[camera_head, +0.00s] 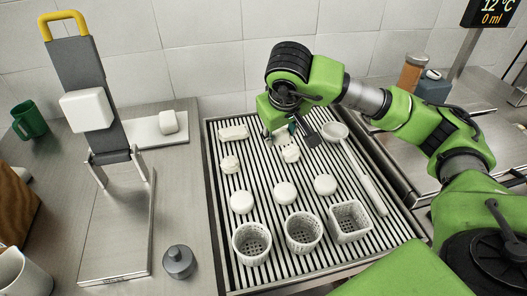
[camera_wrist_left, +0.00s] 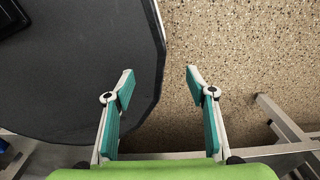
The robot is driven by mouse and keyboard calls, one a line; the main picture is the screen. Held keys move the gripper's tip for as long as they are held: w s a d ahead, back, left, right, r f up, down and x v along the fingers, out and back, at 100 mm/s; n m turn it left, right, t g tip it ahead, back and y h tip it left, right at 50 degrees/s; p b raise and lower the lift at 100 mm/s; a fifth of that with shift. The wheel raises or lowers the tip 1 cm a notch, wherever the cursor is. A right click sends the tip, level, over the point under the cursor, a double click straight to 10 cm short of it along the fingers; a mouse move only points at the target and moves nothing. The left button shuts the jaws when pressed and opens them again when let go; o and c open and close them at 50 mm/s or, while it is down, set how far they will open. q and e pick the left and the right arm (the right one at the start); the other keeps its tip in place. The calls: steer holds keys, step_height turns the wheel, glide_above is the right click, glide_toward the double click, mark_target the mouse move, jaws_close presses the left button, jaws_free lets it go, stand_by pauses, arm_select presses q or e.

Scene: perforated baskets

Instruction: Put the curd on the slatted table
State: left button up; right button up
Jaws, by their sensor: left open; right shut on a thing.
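The slatted table (camera_head: 262,178) is a metal tray of dark and light slats in the middle of the head view. A white lumpy piece of curd (camera_head: 290,153) is at its upper middle, right below my right gripper (camera_head: 291,133). My right gripper is shut on this curd, low over the slats; its fingers are partly hidden by its wrist. Another lumpy white piece (camera_head: 229,164) and a longer one (camera_head: 233,132) lie to the left. My left gripper (camera_wrist_left: 160,85) shows only in the left wrist view, open and empty above a speckled floor.
Round white pieces (camera_head: 285,193) and perforated baskets (camera_head: 303,233) stand nearer on the slats. A ladle (camera_head: 335,131) lies at the right. A press stand (camera_head: 82,80) and grey weight (camera_head: 179,262) are at the left. A dark rounded surface (camera_wrist_left: 75,75) is beside my left gripper.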

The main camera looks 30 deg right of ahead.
steer(key=w+a+f, duration=0.1)
steer(key=a+f, duration=0.1)
steer(key=f, duration=0.1)
steer(key=w+a+f, duration=0.1)
steer(key=shift+w+f+p, duration=0.35)
steer(key=shift+f, duration=0.05)
steer(key=shift+w+a+f, duration=0.15)
steer(key=shift+f, duration=0.1)
steer(key=f, duration=0.1)
steer(key=f+p, duration=0.1)
steer(key=f, duration=0.1)
steer(key=shift+w+a, duration=0.2)
steer(key=shift+a, duration=0.1)
steer(key=shift+f, duration=0.4)
arm_select(q)
steer(key=w+r, duration=0.1)
steer(key=w+d+r, duration=0.1)
steer(key=shift+r, duration=0.35)
arm_select(e)
steer(key=shift+f, duration=0.1)
steer(key=o, duration=1.1)
arm_select(q)
steer(key=shift+a+f, duration=0.15)
steer(key=shift+a, duration=0.05)
